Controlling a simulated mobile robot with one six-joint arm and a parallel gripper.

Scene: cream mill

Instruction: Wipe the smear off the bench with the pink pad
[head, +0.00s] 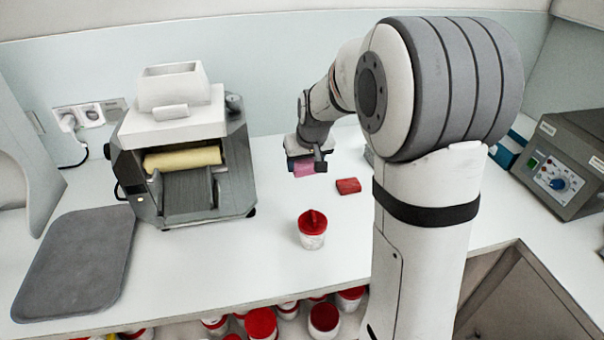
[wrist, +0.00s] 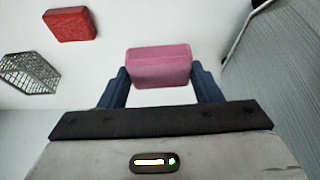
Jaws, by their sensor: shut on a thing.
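My gripper (head: 305,164) is shut on the pink pad (head: 303,168), above the white bench (head: 270,262) right of the mill. In the wrist view, the pink pad (wrist: 159,66) sits between the two blue fingers of my gripper (wrist: 160,82). The head view does not show clearly how far the pad is from the bench. I see no smear on the bench in either view; my arm hides part of the bench.
A red block (head: 348,186) lies right of my gripper. A control box (head: 565,165) is far right. A grey basket (wrist: 28,73) shows in the wrist view.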

